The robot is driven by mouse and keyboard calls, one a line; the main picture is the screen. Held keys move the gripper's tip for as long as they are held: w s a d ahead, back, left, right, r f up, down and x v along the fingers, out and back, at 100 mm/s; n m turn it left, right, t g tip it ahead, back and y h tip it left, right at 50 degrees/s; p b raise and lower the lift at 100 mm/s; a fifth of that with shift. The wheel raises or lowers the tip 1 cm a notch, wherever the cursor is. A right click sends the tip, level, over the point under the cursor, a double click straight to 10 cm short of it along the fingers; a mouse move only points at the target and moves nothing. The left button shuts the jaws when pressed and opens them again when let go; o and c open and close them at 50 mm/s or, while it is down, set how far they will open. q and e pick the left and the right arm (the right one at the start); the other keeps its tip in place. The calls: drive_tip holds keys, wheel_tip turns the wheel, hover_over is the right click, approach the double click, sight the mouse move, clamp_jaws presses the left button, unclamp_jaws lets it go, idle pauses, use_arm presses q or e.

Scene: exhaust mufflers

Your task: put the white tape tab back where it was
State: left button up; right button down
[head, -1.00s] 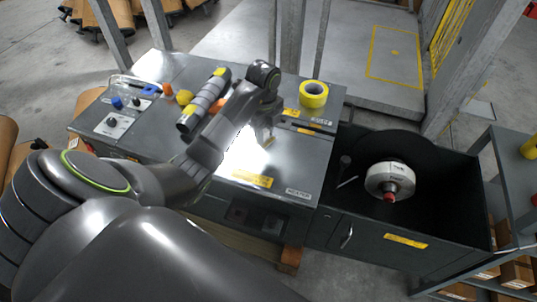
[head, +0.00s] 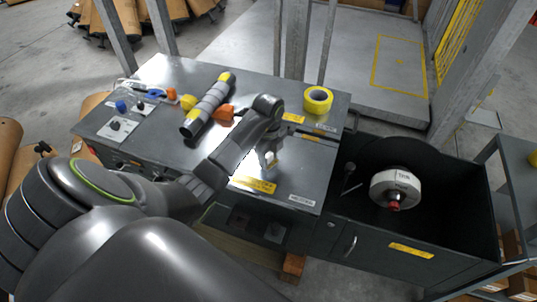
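I cannot make out a separate white tape tab. A white roll (head: 396,187) with dark print and a red-tipped hub sits in the black bin to the right of the bench. My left arm reaches over the grey metal bench top (head: 290,168). My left gripper (head: 269,162) points down at the bench top, behind the yellow label (head: 253,185). Its fingertips are small and pale here, and I cannot tell whether they hold anything. My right gripper is not in view.
A yellow tape roll (head: 318,99) lies at the bench's back right. A grey banded muffler (head: 208,104) lies at an angle, with an orange piece (head: 224,113) beside it. The black bin (head: 446,200) has raised walls. The bench's front right is clear.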

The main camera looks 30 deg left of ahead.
sight(269, 154)
use_arm(q)
drive_tip(key=shift+o, duration=1)
drive_tip(key=shift+r, duration=0.6)
wheel_tip(269, 154, up, 6)
drive_tip(key=shift+p, duration=0.55)
drive_tip(key=shift+r+p, duration=2.35)
drive_tip(key=shift+r, duration=0.25)
